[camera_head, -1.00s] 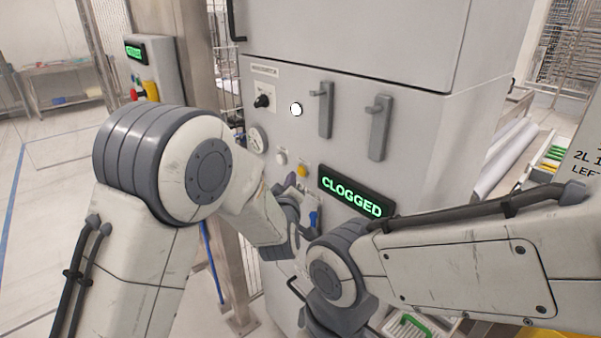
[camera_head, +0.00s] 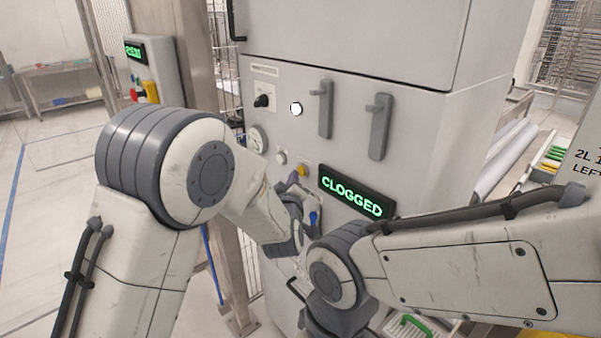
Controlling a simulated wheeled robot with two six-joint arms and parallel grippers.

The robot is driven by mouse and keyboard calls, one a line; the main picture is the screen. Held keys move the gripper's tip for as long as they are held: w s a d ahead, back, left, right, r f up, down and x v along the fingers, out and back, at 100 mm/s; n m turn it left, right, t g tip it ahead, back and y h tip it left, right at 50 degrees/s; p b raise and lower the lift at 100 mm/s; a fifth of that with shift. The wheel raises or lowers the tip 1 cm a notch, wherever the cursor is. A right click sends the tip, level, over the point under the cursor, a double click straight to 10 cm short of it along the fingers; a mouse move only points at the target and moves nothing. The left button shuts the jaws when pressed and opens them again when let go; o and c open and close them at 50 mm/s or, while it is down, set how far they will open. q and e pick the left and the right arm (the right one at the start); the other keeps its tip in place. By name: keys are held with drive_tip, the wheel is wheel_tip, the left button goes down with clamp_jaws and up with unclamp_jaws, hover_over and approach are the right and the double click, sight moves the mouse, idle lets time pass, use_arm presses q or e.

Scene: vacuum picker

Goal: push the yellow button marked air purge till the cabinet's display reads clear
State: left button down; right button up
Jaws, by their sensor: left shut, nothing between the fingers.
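The yellow button (camera_head: 303,170) sits on the cabinet's front panel, left of the display. The display (camera_head: 350,192) reads CLOGGED in green letters. My left gripper (camera_head: 294,177) is shut and empty, its tip just below and left of the yellow button. I cannot tell whether the tip touches the button. Any marking by the button is too small to read. My right arm crosses the lower right of the view, and its gripper does not show.
The cabinet (camera_head: 360,70) also carries a black knob (camera_head: 262,101), a round gauge (camera_head: 257,139), white buttons and two grey handles (camera_head: 325,110). A post with a control box (camera_head: 150,75) stands to the left. A green-handled thing (camera_head: 414,322) lies low near my right arm.

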use_arm(q)
drive_tip(key=shift+w+d, duration=0.2)
drive_tip(key=shift+d, duration=0.05)
idle(0.3)
idle(0.4)
drive_tip(key=shift+s+a+b, duration=0.5)
drive_tip(key=shift+a+b, duration=0.1)
drive_tip(key=s+a+b, duration=0.1)
drive_tip(key=a, duration=0.1)
drive_tip(key=s+a+b, duration=0.1)
drive_tip(key=s+a, duration=0.1)
idle(0.4)
idle(0.4)
